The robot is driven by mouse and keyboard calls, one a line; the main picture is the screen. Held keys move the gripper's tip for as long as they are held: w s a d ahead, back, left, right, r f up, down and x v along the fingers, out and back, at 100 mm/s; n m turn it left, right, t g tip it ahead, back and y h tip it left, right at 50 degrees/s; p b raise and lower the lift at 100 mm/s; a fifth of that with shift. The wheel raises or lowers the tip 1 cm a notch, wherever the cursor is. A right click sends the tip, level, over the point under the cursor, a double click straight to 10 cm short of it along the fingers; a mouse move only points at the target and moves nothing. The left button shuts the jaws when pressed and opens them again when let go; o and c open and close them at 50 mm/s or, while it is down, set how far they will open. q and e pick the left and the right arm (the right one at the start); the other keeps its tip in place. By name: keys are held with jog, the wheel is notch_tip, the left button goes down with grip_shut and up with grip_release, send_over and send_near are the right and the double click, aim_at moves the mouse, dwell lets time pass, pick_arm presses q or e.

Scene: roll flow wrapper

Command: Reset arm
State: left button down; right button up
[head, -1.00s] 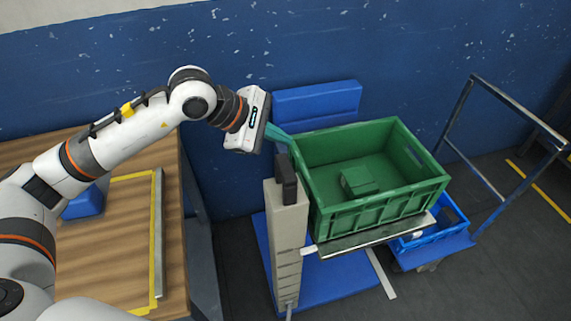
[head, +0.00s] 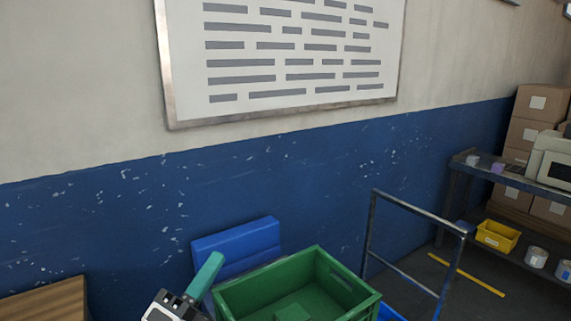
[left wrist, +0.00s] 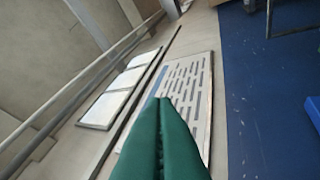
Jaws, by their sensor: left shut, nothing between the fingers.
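My left gripper (head: 206,275) shows at the bottom of the head view, just left of the green crate. Its green fingers are together with nothing between them, and they point up and to the right. In the left wrist view the two green fingers (left wrist: 164,105) lie side by side, tips touching, against the wall and the board. Most of my left arm is out of the head view. My right gripper is not in view.
The green crate (head: 360,303) with a green block (head: 292,312) in it is at the bottom. A metal cart handle (head: 415,212) stands to its right. A wooden table (head: 45,300) is at lower left. A shelf (head: 520,183) and boxes (head: 540,101) stand at far right.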

pick_arm(q)
jog(key=s+a+f+n+g+y, duration=0.2)
jog(key=a+f+n+y, duration=0.25)
jog(key=f+n, duration=0.25)
jog(key=s+a+f+n+g+y, duration=0.1)
jog(key=a+f+n+g+y, duration=0.2)
jog(key=f+n+y, duration=0.3)
jog(key=s+a+f+n+g+y, duration=0.2)
jog(key=a+f+n+y, duration=0.15)
jog(key=f+n, duration=0.45)
jog(key=s+d+f+n+g+h, duration=0.1)
jog(key=s+f+n+g, duration=0.1)
jog(key=s+f+g, duration=0.55)
jog(key=s+d+f+n+g+h, duration=0.1)
jog(key=s+f+n+g, duration=0.3)
jog(key=s, duration=0.6)
notch_tip(320, 180, down, 28)
jog(key=s+m, duration=0.1)
jog(key=m, duration=0.1)
jog(key=s+a+f, duration=0.3)
jog(key=s+f, duration=1.2)
jog(key=s, duration=0.1)
jog(key=shift+f+g, duration=0.25)
jog(key=shift+g, duration=0.2)
